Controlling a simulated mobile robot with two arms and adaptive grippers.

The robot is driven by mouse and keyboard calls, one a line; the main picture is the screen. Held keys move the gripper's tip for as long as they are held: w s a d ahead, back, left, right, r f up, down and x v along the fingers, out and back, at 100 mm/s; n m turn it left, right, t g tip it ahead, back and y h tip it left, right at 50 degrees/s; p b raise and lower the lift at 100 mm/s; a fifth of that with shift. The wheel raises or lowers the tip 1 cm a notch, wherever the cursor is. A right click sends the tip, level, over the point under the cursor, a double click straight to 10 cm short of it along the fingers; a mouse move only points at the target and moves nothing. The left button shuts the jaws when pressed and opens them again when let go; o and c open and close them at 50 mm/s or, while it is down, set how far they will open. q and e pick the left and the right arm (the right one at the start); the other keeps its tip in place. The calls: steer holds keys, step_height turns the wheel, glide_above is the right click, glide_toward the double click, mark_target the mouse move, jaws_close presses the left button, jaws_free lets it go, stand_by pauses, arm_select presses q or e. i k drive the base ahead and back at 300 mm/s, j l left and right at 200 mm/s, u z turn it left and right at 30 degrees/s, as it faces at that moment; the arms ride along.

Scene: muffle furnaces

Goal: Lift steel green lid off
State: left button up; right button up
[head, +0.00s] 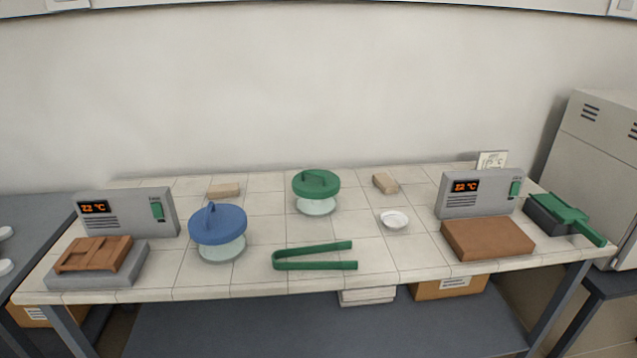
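A green lid (316,183) with an arched handle on top sits on a clear glass jar (317,206) at the back middle of the tiled table. The lid looks level and covers the jar's mouth. A similar jar (222,248) with a blue lid (217,223) stands to its left and nearer the front. Neither of my grippers shows in the head view.
Green tongs (315,257) lie at the front middle, with a small white dish (394,220) to the right. Grey controller boxes (128,214) (478,194) stand at both sides. Tan blocks (224,191) (385,184) flank the green-lidded jar.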

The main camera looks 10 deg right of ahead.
mark_target(315, 184)
steer(key=i+l, duration=0.2)
steer(key=i+l+u, duration=0.45)
steer(key=l, duration=0.2)
steer(key=l+u, duration=0.2)
steer(key=l, duration=0.2)
steer(key=i+l+u, duration=0.25)
steer(key=l, duration=0.15)
steer(key=k, duration=0.1)
